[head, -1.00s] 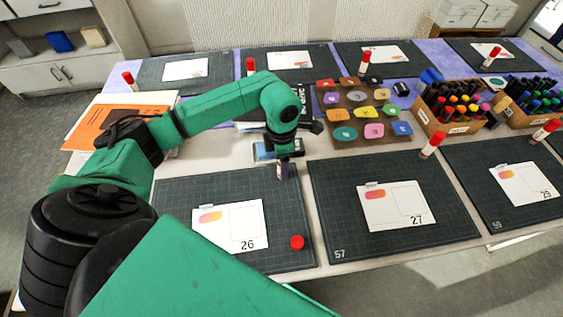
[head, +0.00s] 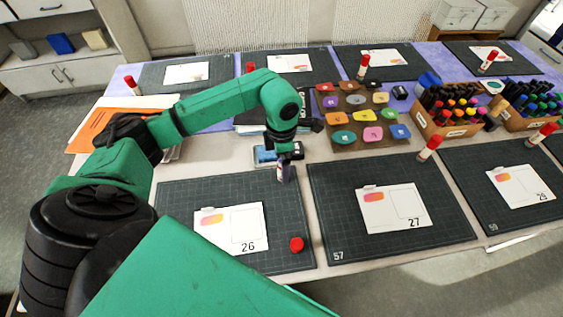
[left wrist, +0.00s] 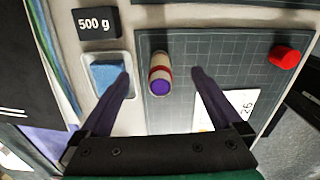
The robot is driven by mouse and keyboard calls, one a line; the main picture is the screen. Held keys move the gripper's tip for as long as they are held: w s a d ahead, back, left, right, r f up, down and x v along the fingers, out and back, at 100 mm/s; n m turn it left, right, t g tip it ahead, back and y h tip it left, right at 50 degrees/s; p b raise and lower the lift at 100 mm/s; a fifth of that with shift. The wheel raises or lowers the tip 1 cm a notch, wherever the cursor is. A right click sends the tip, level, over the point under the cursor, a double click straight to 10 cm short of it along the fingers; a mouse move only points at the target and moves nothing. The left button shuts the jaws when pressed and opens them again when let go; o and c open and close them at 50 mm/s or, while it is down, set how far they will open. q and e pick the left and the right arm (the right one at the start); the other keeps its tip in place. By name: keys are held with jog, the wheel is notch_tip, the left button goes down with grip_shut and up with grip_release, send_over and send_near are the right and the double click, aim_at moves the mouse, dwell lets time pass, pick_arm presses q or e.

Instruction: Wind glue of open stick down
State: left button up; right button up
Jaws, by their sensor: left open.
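The open glue stick (left wrist: 159,82) stands upright near the back edge of mat 26, its purple glue showing at the top. It has a pale body with a red band, and shows small in the head view (head: 281,174). Its red cap (head: 297,244) lies apart at the mat's right front, and also shows in the left wrist view (left wrist: 285,57). My left gripper (left wrist: 160,75) is open and points down over the stick. Its fingers are on either side of the stick, with a gap on both sides. My right gripper is not in view.
A card (head: 232,225) lies on mat 26. A tray with a blue sponge (left wrist: 106,78) and a black 500 g block (left wrist: 97,23) are close to the left finger. Palette pads (head: 345,137) and marker crates (head: 446,127) stand to the right.

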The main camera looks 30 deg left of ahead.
pick_arm(q)
jog(key=shift+r+p, duration=1.55)
jog(key=shift+r, duration=1.15)
